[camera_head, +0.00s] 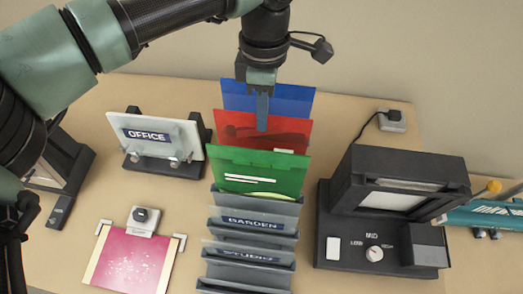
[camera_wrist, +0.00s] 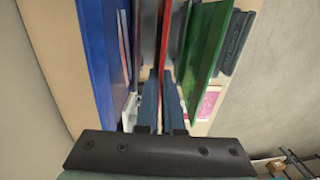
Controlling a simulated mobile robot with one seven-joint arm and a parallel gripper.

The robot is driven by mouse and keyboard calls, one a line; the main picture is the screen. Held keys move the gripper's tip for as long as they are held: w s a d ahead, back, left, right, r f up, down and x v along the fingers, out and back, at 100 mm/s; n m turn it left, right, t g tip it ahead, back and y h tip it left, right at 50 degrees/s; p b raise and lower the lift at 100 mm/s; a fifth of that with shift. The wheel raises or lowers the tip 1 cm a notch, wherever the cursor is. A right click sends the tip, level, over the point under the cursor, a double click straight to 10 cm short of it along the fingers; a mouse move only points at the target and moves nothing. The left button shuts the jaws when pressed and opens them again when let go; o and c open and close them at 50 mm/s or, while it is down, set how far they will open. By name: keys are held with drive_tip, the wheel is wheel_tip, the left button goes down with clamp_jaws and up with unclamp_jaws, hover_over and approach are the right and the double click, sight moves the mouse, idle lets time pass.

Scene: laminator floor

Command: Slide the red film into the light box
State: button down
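The red film (camera_head: 240,131) stands upright in a grey rack (camera_head: 254,227), between a blue sheet (camera_head: 290,100) and a green sheet (camera_head: 258,175). My gripper (camera_head: 262,125) points down over its top edge, and one finger overlaps its front face. In the wrist view the red film (camera_wrist: 164,50) shows edge-on as a thin strip running between the fingertips (camera_wrist: 160,82). A gap shows between the fingers; whether they touch the film cannot be told. A black box (camera_head: 372,215) with a pale window and a dial marked MID, apparently the light box, stands at the right.
A white OFFICE panel (camera_head: 160,136) on a black stand is left of the rack. A pink sheet (camera_head: 129,262) lies clipped at the front left. A teal object (camera_head: 490,214) is at the far right. A narrow table strip is free between rack and black box.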

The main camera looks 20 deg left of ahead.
drive_tip(key=shift+r, duration=0.1)
wheel_tip(320, 180, up, 11)
drive_tip(key=w+p, duration=0.1)
drive_tip(key=p, duration=0.6)
drive_tip(key=shift+a, duration=0.15)
idle(0.3)
